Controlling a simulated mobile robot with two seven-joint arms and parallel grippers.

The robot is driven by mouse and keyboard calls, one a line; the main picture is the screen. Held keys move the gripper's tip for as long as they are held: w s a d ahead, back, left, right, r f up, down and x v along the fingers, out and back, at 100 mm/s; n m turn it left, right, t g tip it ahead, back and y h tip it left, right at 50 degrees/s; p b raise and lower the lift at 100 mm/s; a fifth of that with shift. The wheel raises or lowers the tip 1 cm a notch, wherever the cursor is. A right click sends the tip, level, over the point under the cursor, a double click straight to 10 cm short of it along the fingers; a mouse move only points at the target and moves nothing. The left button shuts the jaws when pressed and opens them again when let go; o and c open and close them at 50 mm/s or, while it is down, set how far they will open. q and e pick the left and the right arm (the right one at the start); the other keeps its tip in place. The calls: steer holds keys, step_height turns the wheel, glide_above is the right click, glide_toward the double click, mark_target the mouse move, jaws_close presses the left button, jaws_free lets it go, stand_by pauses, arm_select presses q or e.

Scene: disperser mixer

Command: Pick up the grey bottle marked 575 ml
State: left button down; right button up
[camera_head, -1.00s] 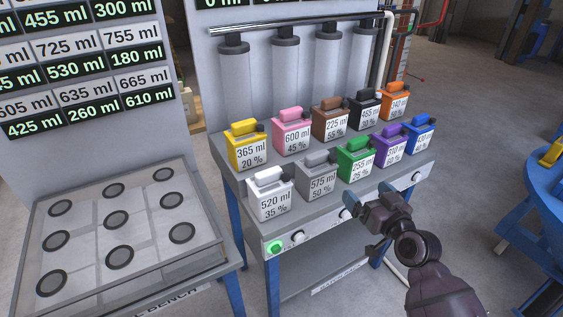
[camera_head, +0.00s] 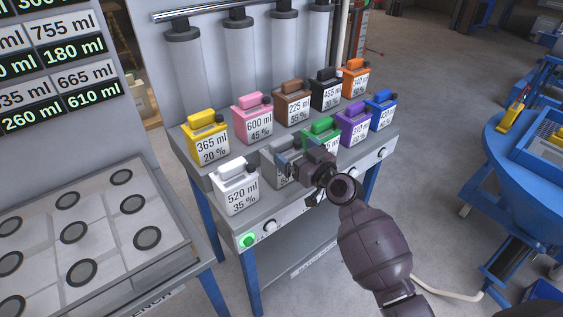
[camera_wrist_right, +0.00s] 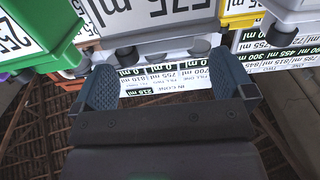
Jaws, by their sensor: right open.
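The grey bottle marked 575 ml (camera_head: 286,176) stands in the front row of the bench, between the white 520 ml bottle (camera_head: 238,190) and the green bottle (camera_head: 322,131). My right gripper (camera_head: 295,151) is in front of it and hides much of it in the head view. In the right wrist view, the grey bottle's label (camera_wrist_right: 150,16) is beyond the open fingers (camera_wrist_right: 164,82), which have nothing between them. I cannot tell whether they touch the bottle. My left gripper is not in view.
Yellow (camera_head: 206,140), pink (camera_head: 254,120), brown, black and orange bottles stand in the back row. Purple (camera_head: 354,124) and blue bottles stand to the right in the front row. Neighbours sit close on both sides of the grey bottle. Knobs line the bench front.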

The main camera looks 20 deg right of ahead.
mark_target(285, 143)
steer(key=x, duration=0.5)
steer(key=shift+a, duration=0.1)
steer(key=shift+s, duration=0.1)
steer(key=c, duration=1.8)
steer(key=shift+r, duration=0.3)
